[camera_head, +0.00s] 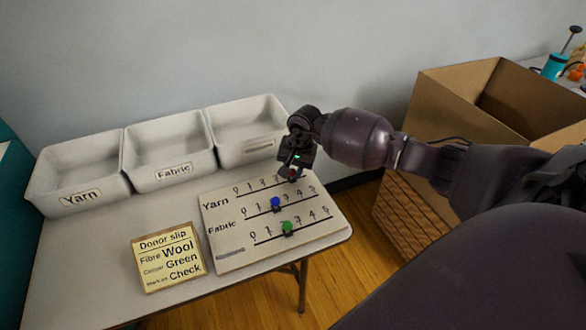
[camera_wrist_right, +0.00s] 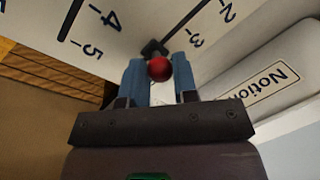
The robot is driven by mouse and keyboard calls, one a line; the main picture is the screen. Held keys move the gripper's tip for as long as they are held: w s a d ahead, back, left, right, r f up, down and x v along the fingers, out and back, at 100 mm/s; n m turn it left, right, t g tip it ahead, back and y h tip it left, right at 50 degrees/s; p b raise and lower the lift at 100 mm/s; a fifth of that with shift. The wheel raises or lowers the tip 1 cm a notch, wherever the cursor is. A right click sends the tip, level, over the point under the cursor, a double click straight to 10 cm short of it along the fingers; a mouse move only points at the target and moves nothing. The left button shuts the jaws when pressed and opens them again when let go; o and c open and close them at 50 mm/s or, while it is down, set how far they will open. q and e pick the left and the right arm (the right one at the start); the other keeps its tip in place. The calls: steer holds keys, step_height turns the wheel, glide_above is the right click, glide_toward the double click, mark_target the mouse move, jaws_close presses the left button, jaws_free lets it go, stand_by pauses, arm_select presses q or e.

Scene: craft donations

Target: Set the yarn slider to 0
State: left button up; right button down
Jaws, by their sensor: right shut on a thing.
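The number board (camera_head: 240,262) lies on the table with three slider rows. The red knob (camera_wrist_right: 159,68) of the top row, labelled Yarn, sits between the fingers of my right gripper (camera_wrist_right: 160,82), which is shut on it. In the wrist view the knob is beyond the 3, toward the high end; its exact mark is hidden. In the head view my right gripper (camera_head: 295,172) covers part of that row. A blue knob (camera_head: 276,204) sits on the Fabric row and a green knob (camera_head: 287,227) on the lowest row. My left gripper is not in view.
Three white bins stand along the wall: Yarn (camera_head: 76,197), Fabric (camera_head: 172,172) and a third (camera_head: 262,145) behind my gripper. A donor slip (camera_head: 168,258) stands left of the board. A cardboard box (camera_head: 445,105) is at the right. The table's front left is clear.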

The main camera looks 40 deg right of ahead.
steer(key=w+a, duration=0.1)
steer(key=a, duration=0.3)
steer(key=w+a+b, duration=0.1)
steer(key=a, duration=0.4)
steer(key=w+a+b, duration=0.1)
steer(key=a, duration=0.4)
steer(key=shift+w+a+f, duration=0.1)
steer(key=shift+w+a, duration=0.3)
steer(key=shift+a, duration=0.5)
steer(key=c, duration=0.9)
jaws_free()
steer(key=shift+a, duration=0.15)
